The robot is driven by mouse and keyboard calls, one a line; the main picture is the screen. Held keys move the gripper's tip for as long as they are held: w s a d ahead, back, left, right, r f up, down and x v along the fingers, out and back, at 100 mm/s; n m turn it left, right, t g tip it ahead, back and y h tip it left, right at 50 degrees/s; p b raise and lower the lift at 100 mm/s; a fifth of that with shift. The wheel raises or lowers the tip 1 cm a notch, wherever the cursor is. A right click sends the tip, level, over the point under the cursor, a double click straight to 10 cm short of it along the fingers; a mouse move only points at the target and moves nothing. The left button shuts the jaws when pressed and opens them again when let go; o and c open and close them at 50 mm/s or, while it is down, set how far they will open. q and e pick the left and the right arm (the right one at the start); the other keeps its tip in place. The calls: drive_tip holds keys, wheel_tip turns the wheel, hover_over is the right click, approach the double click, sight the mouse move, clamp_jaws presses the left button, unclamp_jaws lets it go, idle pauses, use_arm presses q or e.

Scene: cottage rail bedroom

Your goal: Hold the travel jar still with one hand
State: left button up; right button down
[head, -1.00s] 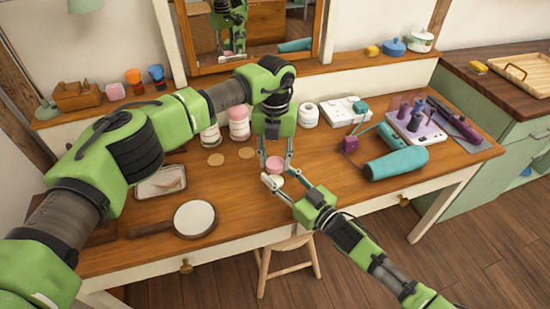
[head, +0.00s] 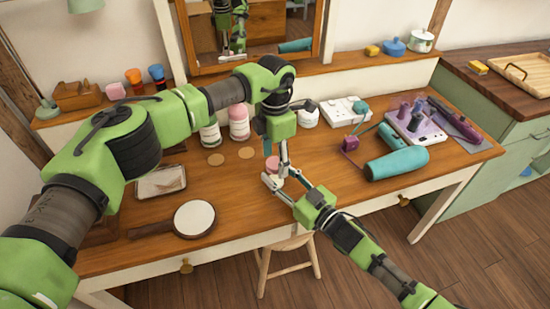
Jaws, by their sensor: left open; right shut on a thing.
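The small travel jar (head: 272,164), with a pink lid over a pale body, stands near the front middle of the wooden desk. My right gripper (head: 276,182) reaches in from the lower right and is shut on the jar's lower body, partly hiding it. My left gripper (head: 277,154) points down from above, open, with its fingers around or close beside the pink lid. I cannot tell whether they touch the lid.
A round hand mirror (head: 194,219) and a small tray (head: 161,182) lie to the left. The desk's front middle-right is clear.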

use_arm(q)
wheel_tip(320, 180, up, 12)
idle(0.6)
use_arm(e)
drive_tip(key=c, duration=1.2)
unclamp_jaws()
drive_tip(key=shift+s+d, duration=0.1)
drive_tip(key=v, duration=1.1)
drive_tip(key=shift+s+d, duration=0.25)
